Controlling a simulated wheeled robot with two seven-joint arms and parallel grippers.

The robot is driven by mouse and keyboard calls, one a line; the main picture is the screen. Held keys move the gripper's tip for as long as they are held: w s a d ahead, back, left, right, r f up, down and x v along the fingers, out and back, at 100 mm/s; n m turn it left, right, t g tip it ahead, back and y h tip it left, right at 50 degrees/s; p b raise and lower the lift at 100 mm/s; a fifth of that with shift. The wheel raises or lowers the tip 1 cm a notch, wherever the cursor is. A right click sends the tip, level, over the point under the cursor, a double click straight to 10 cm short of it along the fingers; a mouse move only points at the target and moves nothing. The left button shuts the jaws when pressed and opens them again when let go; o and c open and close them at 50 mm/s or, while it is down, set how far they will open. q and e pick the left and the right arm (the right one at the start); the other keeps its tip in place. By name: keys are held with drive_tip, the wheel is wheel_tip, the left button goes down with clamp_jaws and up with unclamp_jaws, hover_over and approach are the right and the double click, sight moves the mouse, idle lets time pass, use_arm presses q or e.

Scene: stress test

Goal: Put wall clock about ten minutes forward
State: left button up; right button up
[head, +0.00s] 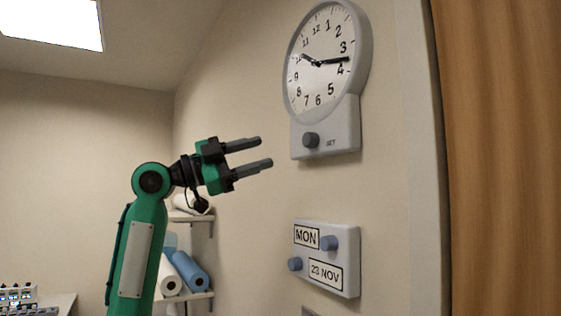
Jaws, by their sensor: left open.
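The round white wall clock (317,85) with a grey rim hangs on the wall at upper right. Its short hand points near 10 and its long hand points between 3 and 4. Below the dial, on the clock's grey lower housing, is a dark round knob (311,140) beside the word SET. My left gripper (266,151) is open and empty, its two grey fingers pointing right toward the knob. In the picture the fingertips are left of the knob and slightly lower, apart from it. My right gripper is not in view.
Below the clock, a calendar panel (342,262) reads MON and 23 NOV and has two blue knobs. Shelves (200,296) with white and blue rolls stand behind my left arm. A wooden panel (500,150) fills the right edge. The wall between clock and calendar is bare.

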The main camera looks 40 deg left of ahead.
use_arm(q)
drive_tip(key=b+v, duration=0.1)
drive_tip(key=v, duration=0.3)
drive_tip(key=shift+s, duration=0.1)
idle(0.4)
